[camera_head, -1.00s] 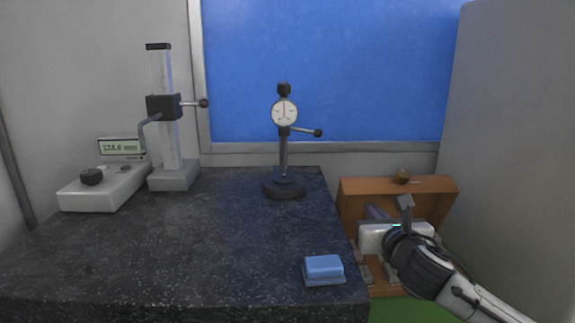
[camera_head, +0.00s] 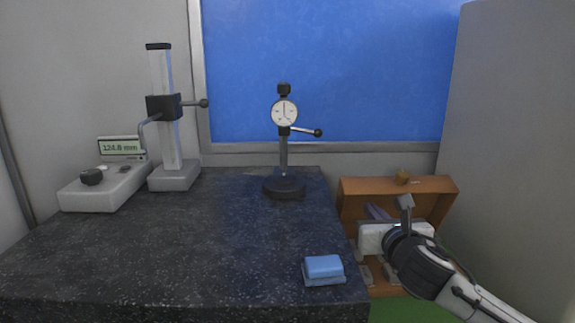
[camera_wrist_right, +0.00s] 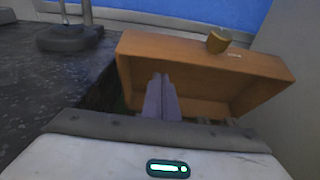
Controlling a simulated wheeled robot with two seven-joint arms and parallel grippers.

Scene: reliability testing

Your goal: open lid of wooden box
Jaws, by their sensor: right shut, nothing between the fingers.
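The wooden box (camera_head: 440,189) is at the right, beside the dark stone slab. A brass-coloured knob (camera_head: 402,177) sits on its upper wooden panel, and both also show in the right wrist view, the panel (camera_wrist_right: 190,53) and the knob (camera_wrist_right: 218,40). Below the panel's edge a hollow brown interior (camera_wrist_right: 205,95) is visible. My right gripper (camera_head: 376,212) is shut and empty, its fingers (camera_wrist_right: 160,97) together in front of this hollow, below the knob. I cannot tell whether the fingertips touch the wood. My gripper and wrist hide the lower part of the box. My left gripper is not in view.
The stone slab (camera_head: 200,250) holds a blue block (camera_head: 324,268) near its front right, a dial gauge stand (camera_head: 284,187) and a height gauge (camera_head: 173,178) with a display unit (camera_head: 105,188). A grey wall (camera_head: 510,150) stands close on the right.

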